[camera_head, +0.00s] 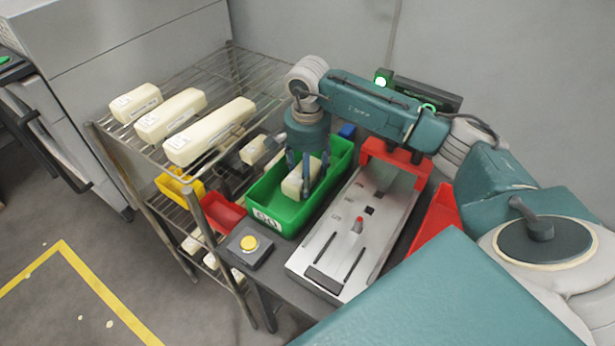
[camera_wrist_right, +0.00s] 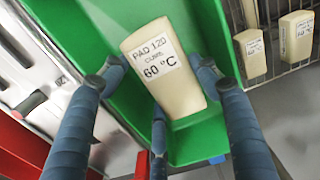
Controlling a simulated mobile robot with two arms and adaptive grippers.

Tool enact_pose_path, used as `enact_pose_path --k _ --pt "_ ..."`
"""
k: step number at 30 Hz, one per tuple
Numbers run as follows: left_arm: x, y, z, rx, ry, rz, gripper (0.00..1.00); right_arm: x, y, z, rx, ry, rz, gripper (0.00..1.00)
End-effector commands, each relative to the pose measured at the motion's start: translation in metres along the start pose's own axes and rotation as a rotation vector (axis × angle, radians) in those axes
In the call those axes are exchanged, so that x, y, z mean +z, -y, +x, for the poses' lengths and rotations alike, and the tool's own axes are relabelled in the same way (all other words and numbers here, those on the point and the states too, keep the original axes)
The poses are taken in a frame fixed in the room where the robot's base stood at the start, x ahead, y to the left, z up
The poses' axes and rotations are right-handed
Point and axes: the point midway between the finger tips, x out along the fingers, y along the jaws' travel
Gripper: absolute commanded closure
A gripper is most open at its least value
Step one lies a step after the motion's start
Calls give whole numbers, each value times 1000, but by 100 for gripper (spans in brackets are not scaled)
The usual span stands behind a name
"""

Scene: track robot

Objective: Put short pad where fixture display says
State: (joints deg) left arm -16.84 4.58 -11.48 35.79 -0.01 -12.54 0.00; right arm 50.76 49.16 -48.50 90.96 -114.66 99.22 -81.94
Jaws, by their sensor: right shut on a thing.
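A cream pad (camera_head: 292,187) is in the green bin (camera_head: 255,195), whose front label seems to read "GO". In the right wrist view, the pad (camera_wrist_right: 165,80) is labelled "PAD 120 CURE 60 °C". My right gripper (camera_head: 307,177) reaches down into the bin, and its fingers are shut on the pad. The metal fixture (camera_head: 325,245) with slots and a red bridge (camera_head: 395,165) stands right of the bin. A dark box (camera_head: 425,95) with a green light is behind it; no display text is readable. My left gripper is not in view.
A wire rack (camera_head: 185,80) at the left carries several cream pads, including a long one (camera_head: 210,130). Below are a yellow bin (camera_head: 180,185) and a red bin (camera_head: 222,212). A yellow button (camera_head: 249,243) sits before the green bin. A red tray (camera_head: 437,220) lies right of the fixture.

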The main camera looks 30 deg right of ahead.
Motion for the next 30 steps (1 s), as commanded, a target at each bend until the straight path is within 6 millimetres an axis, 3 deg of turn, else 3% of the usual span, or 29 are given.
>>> enact_pose_path --k 4,15,16,18,30 --pt "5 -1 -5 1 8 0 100 0 0 18 0 1 1 65" --pt "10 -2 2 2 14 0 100 0 0 24 -1 -1 1 65" --pt "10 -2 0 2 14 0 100 0 0 22 -1 -1 1 33" --pt "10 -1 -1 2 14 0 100 0 0 22 -1 -1 1 20" --pt "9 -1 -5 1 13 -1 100 0 0 16 -1 -1 1 20"
